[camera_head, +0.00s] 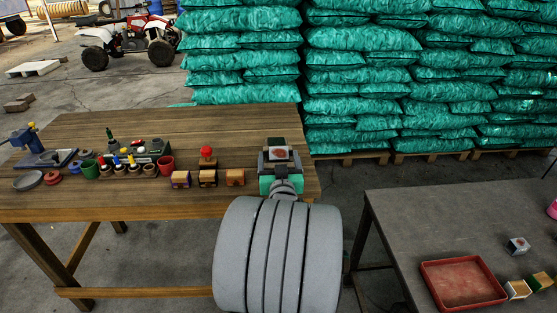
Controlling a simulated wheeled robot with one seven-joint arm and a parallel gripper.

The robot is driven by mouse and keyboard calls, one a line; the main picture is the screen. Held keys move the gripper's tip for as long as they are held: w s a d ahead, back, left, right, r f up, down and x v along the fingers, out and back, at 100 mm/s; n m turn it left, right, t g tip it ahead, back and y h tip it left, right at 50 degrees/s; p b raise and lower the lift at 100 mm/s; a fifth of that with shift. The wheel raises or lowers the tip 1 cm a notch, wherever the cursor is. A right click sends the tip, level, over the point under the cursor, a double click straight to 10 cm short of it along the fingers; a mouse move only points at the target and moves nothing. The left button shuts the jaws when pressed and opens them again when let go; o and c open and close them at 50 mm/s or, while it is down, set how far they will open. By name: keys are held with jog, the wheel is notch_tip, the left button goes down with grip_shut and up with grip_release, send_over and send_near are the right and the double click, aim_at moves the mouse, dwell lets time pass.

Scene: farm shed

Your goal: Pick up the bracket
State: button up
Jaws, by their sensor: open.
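My gripper (280,162) is over the right end of the wooden table (150,217), seen from behind past my grey arm. A small block with a pale top and a reddish-brown mark (281,152) shows between or just beyond its fingers. I cannot tell whether they touch it. The gripper is open. I cannot make out a bracket for certain. It may be among the small items on the table or hidden behind my gripper and arm.
Left of my gripper stand small boxes (181,179), a red-topped piece (207,153), several pots and a blue vise-like tool (42,153). A grey table (400,215) at right holds a red tray (462,266) and small blocks. Stacked green sacks (365,75) stand behind.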

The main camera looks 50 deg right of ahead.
aim_at(279, 148)
jog(key=x, duration=0.2)
jog(key=p+x, duration=0.1)
jog(key=x, duration=0.1)
jog(key=p+x, duration=0.1)
jog(key=x, duration=0.2)
jog(key=shift+s+d+f, duration=0.2)
jog(key=shift+f, duration=0.2)
jog(key=shift+c, duration=0.6)
